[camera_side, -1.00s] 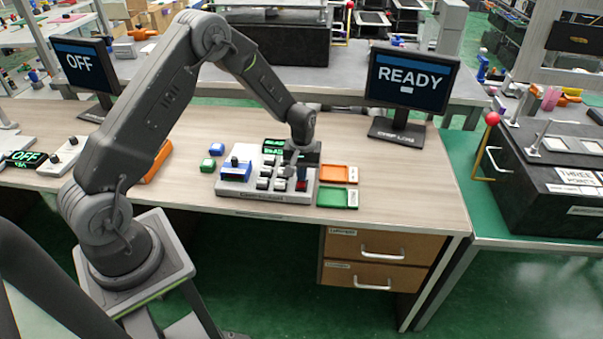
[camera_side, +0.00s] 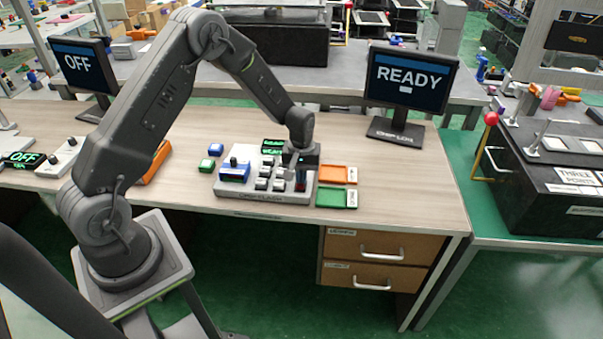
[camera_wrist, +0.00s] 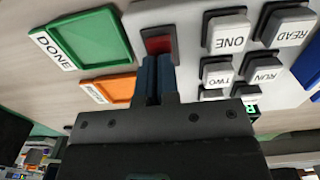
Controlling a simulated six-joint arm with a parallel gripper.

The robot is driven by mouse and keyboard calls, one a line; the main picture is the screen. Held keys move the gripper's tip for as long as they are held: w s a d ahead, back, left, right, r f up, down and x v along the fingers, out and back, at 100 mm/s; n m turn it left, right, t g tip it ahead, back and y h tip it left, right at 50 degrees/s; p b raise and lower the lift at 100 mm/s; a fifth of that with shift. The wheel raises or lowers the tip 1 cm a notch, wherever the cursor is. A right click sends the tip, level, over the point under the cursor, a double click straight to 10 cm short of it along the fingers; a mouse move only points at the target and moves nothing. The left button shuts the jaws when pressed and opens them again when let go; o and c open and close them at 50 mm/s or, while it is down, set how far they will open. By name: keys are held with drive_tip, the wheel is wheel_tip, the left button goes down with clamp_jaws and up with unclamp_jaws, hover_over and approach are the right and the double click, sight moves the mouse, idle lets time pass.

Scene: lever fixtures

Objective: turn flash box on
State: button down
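The flash box (camera_side: 250,192) is a light grey panel on the desk with several white buttons, a blue block with a dark knob, and a green-lit display. A red rocker-like switch (camera_wrist: 158,42) sits on its right part, and it shows in the wrist view just beyond my fingertips. My gripper (camera_wrist: 157,62) points down over that switch, its two blue-grey fingers close together. Nothing shows between them. In the side view my gripper (camera_side: 300,178) hides most of the switch. I cannot tell whether the fingers touch it.
A green tray (camera_side: 336,197) marked DONE and an orange tray (camera_side: 333,174) lie right of the box. Green and blue blocks (camera_side: 207,164) lie left of it. A monitor (camera_side: 411,78) reading READY stands behind right; another monitor (camera_side: 85,66) reads OFF.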

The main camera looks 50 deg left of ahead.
wheel_tip(320, 180, up, 14)
drive_tip(key=shift+w+a, duration=0.15)
drive_tip(key=shift+a, duration=0.05)
drive_tip(key=shift+r, duration=0.15)
drive_tip(key=s+d+r+m+t, duration=0.2)
drive_tip(key=s+d+r, duration=0.25)
drive_tip(key=r, duration=0.35)
drive_tip(key=s+d+r+m+t, duration=0.1)
drive_tip(key=s+d+r+m, duration=0.1)
drive_tip(key=s, duration=0.5)
drive_tip(key=s+d+r+m+t, duration=0.1)
drive_tip(key=s+d+r+m, duration=0.1)
drive_tip(key=s, duration=0.5)
drive_tip(key=s+d+r+m+t, duration=0.1)
drive_tip(key=s+d+r+m, duration=0.1)
drive_tip(key=s, duration=0.5)
drive_tip(key=shift+d+r+m+t, duration=0.3)
drive_tip(key=shift+d+r+m, duration=0.15)
drive_tip(key=shift+r, duration=0.25)
